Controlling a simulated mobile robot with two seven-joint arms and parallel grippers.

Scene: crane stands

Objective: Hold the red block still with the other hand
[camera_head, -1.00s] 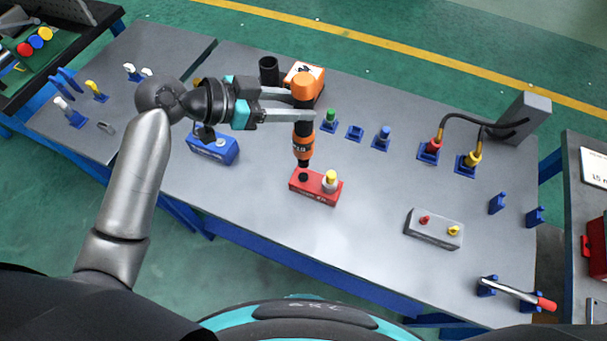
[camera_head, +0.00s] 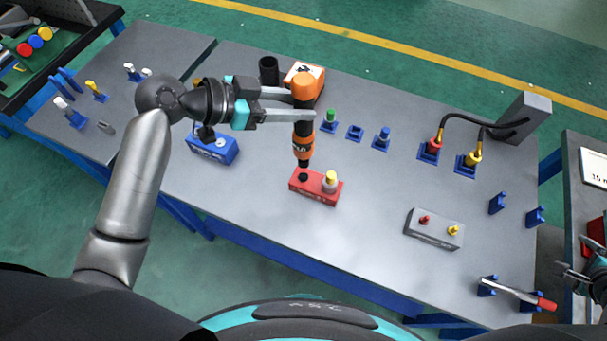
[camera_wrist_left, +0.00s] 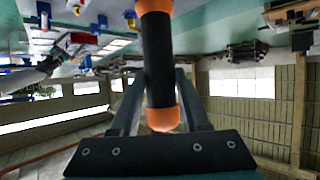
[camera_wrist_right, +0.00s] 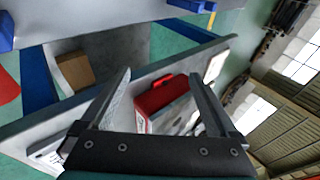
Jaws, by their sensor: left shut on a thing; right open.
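The red block (camera_head: 312,190) lies on the grey table in the head view, with a black hole at its left end and a yellow-topped peg at its right. My left gripper (camera_head: 306,107) is shut on an upright orange-and-black screwdriver (camera_head: 303,130); its tip is at the block's left hole, and I cannot tell how deep. The tool also shows between the left wrist view's fingers (camera_wrist_left: 158,65). My right gripper (camera_head: 567,272) is at the head view's right edge, far from the block. In the right wrist view it is open and empty (camera_wrist_right: 165,85).
A blue block (camera_head: 214,150) stands left of the red block and a grey block (camera_head: 433,229) to its right. A red-tipped tool (camera_head: 520,294) lies in holders at the front right. The table around the red block's front is clear.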

